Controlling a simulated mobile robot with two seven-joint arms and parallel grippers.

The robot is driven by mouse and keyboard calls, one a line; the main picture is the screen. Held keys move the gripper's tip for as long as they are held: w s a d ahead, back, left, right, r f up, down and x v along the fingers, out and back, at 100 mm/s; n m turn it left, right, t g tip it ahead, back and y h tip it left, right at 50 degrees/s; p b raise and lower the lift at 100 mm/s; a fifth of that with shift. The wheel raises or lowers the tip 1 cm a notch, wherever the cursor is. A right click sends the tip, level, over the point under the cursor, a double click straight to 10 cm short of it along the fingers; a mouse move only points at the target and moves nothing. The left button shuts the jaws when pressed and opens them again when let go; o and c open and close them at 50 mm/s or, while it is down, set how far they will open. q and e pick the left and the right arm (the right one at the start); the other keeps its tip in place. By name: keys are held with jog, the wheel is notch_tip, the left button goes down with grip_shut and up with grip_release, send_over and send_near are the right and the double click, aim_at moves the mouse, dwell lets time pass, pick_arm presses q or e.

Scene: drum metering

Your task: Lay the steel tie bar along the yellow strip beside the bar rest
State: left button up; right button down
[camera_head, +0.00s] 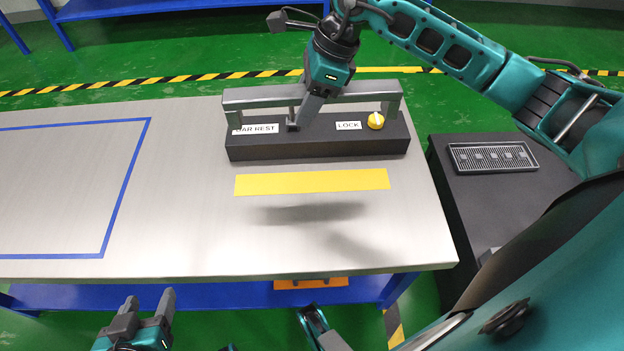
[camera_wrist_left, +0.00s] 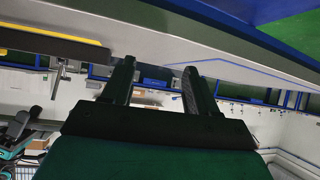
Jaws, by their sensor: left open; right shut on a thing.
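The steel tie bar (camera_head: 262,97) is a grey bar with short downward ends, seen across the black bar rest (camera_head: 320,146) in the head view. My right gripper (camera_head: 302,115) is shut on it near its middle. The left end overlaps the "BAR REST" label; I cannot tell whether the bar touches the rest. The yellow strip (camera_head: 312,182) lies bare on the table in front of the rest. My left gripper (camera_head: 149,298) is open and empty in front of the table's near edge; its two fingers also show apart in the left wrist view (camera_wrist_left: 158,85).
The rest carries a yellow knob (camera_head: 376,120) beside a "LOCK" label. A blue outlined area (camera_head: 112,217) on the table's left is empty. A dark stand with a grated tray (camera_head: 493,157) is at the right. Dark shadows fall on the table in front of the strip.

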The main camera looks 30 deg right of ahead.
notch_tip(320, 180, down, 15)
jog(key=b, duration=0.3)
jog(key=shift+r+b, duration=0.2)
jog(key=shift+b, duration=0.15)
jog(key=shift+f, duration=0.85)
notch_tip(320, 180, down, 4)
jog(key=shift+r+b, duration=0.25)
jog(key=shift+b, duration=0.5)
pick_arm(q)
jog(key=f, duration=0.1)
jog(key=d, duration=0.1)
jog(key=f, duration=0.1)
jog(key=shift+w+d+f, duration=0.25)
jog(key=shift+f, duration=0.05)
pick_arm(e)
jog(key=shift+f, duration=0.15)
jog(key=c, duration=0.5)
grip_release()
pick_arm(q)
jog(key=shift+w, duration=0.1)
jog(key=shift+r+h, duration=0.1)
jog(key=shift+h, duration=0.2)
